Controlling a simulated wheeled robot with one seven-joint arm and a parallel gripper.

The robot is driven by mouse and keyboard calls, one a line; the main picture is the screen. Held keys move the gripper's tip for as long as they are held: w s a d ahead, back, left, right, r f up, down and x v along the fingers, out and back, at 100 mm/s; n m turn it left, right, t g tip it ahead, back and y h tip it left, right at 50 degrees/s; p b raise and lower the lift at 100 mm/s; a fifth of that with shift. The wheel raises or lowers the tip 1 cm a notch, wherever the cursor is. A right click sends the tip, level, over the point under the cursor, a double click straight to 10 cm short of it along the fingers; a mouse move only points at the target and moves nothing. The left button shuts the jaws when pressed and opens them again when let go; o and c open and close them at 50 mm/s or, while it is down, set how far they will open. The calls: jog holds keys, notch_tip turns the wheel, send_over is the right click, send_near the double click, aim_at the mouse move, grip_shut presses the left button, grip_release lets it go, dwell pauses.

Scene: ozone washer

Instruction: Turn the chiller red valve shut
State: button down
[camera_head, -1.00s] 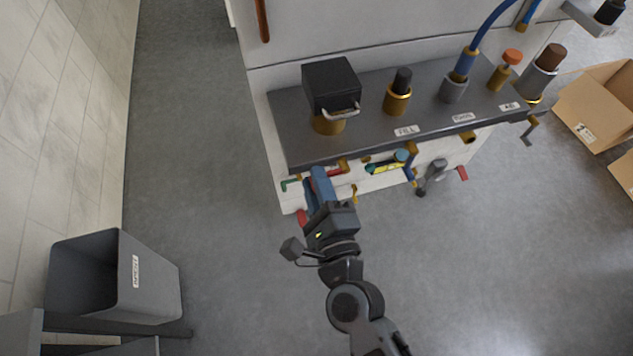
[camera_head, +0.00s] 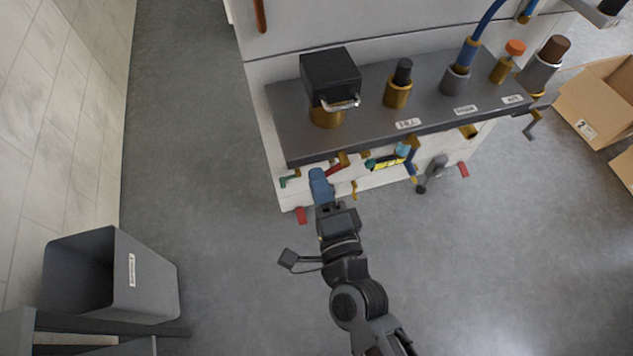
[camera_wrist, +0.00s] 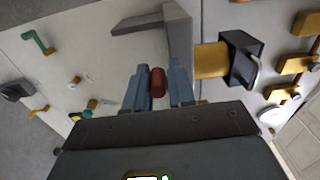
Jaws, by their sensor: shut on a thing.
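My gripper (camera_head: 319,182) is at the front of the white machine, just below the edge of its grey shelf. In the wrist view its two blue fingers (camera_wrist: 158,88) are on either side of a short red valve handle (camera_wrist: 157,81), shut on it. The handle is seen nearly end-on, and its valve body is hidden. In the head view the fingers cover the held part.
The grey shelf (camera_head: 290,138) overhangs the valves and carries a black box (camera_head: 330,78) and several fittings. A grey bin (camera_head: 150,285) stands lower left. The floor between is clear.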

jog(key=w+d+f+n+b, duration=0.1)
jog(key=d+f+n+b, duration=0.2)
jog(key=n, duration=0.9)
jog(key=shift+w+d+f, duration=0.2)
jog(key=shift+w+d, duration=0.05)
jog(key=shift+d, duration=0.9)
jog(key=shift+d+n, duration=0.15)
jog(key=shift+n, duration=0.15)
jog(key=shift+w+r, duration=0.1)
jog(key=c, duration=1.1)
grip_release()
